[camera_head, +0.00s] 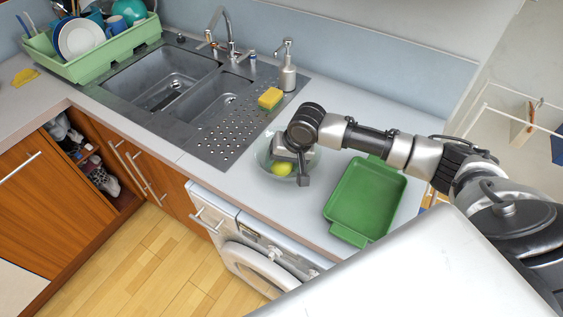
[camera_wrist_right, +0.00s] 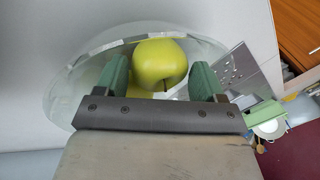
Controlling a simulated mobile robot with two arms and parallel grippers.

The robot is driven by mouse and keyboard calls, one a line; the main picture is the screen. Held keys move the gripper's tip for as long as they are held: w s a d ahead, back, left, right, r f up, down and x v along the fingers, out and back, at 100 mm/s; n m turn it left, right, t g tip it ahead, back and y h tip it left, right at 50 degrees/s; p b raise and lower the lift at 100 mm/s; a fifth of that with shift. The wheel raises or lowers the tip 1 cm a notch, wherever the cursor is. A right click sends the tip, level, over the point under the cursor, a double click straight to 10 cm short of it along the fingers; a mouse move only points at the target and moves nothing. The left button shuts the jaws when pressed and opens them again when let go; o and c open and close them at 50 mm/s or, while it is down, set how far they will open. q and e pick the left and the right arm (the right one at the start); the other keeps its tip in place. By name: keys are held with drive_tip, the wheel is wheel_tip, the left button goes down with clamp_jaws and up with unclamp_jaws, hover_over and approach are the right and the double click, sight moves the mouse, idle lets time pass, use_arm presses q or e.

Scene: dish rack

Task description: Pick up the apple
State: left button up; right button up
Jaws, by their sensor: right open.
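The apple (camera_head: 282,168) is yellow-green and lies in a clear glass bowl (camera_head: 265,160) on the counter, left of the green tray. My right gripper (camera_head: 294,172) is over the bowl, partly hiding the apple in the head view. In the right wrist view, the apple (camera_wrist_right: 160,63) sits between and just beyond the two green fingertips of my open right gripper (camera_wrist_right: 160,80). The fingers show gaps to the apple on both sides. The glass bowl (camera_wrist_right: 62,100) surrounds them. My left gripper is not in view.
A green tray (camera_head: 366,200) lies right of the bowl, under my right arm. A yellow sponge (camera_head: 270,98) and a soap dispenser (camera_head: 288,70) stand by the sink (camera_head: 165,80). A green dish rack (camera_head: 95,62) is at the far left.

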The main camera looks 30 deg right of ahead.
drive_tip(key=shift+a+f, duration=0.1)
drive_tip(key=shift+f, duration=0.55)
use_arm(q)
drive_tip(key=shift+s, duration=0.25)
use_arm(e)
drive_tip(key=shift+f, duration=0.1)
drive_tip(key=c, duration=0.6)
